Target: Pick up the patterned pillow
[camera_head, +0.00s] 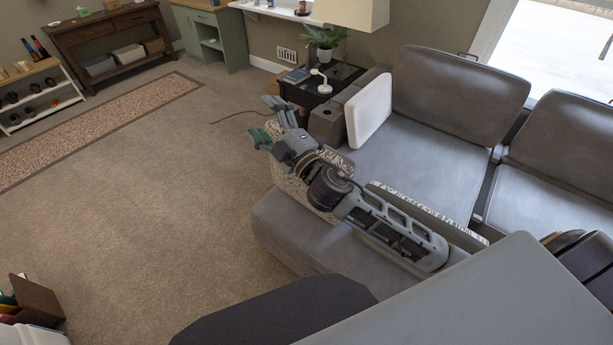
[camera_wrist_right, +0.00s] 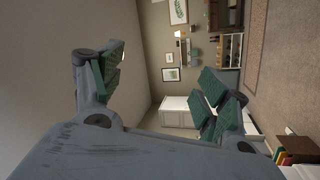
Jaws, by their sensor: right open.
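A patterned pillow (camera_head: 293,186), pale with dark markings, shows on the sofa's left end in the head view. My right wrist and forearm cover part of it. A second patterned strip (camera_head: 440,219) shows behind my right forearm; I cannot tell whether it is another pillow. My right gripper (camera_head: 272,123) is open, above and just beyond the pillow's far left side. In the right wrist view its fingers (camera_wrist_right: 165,90) stand wide apart with nothing between them, and the pillow does not show. My left gripper is not in view.
The grey sofa (camera_head: 410,165) holds a white pillow (camera_head: 370,108) by its armrest. A dark side table (camera_head: 335,82) carries a plant (camera_head: 324,40) and a small white object. Open carpet (camera_head: 170,190) lies to the left, with a runner rug (camera_head: 100,125).

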